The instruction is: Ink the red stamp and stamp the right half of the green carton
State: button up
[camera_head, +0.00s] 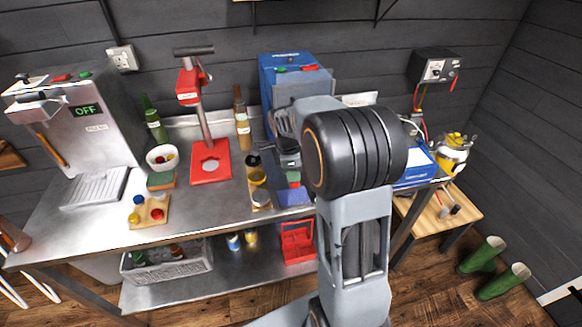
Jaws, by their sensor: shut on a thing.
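My gripper (289,160) is over the bench in front of the blue machine, pointing down and partly hidden by my arm. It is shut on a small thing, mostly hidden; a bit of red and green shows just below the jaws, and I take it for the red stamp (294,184). A wooden rack (262,204) left of the gripper holds a black-topped piece and a yellow-topped piece. I cannot make out the green carton or an ink pad for certain; my arm covers part of the bench.
The blue machine (283,72) stands behind the gripper. A red lever press (210,163), a white bowl (158,164), a sponge (161,181) and a board of coloured caps (140,217) are to the left. A blue box (413,178) is right of my arm. The bench's front left is clear.

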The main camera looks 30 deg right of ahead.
jog(key=shift+d+f+b, duration=0.2)
jog(key=shift+f+b, duration=0.7)
jog(key=shift+f, duration=0.5)
jog(key=shift+a+f+b, duration=0.1)
jog(key=shift+f+b, duration=0.9)
jog(key=shift+f, duration=0.5)
jog(key=shift+s+f+b, duration=0.1)
jog(key=shift+f+b, duration=0.4)
jog(key=shift+f, duration=0.1)
jog(key=shift+r+p, duration=2.5)
jog(key=shift+r, duration=1.1)
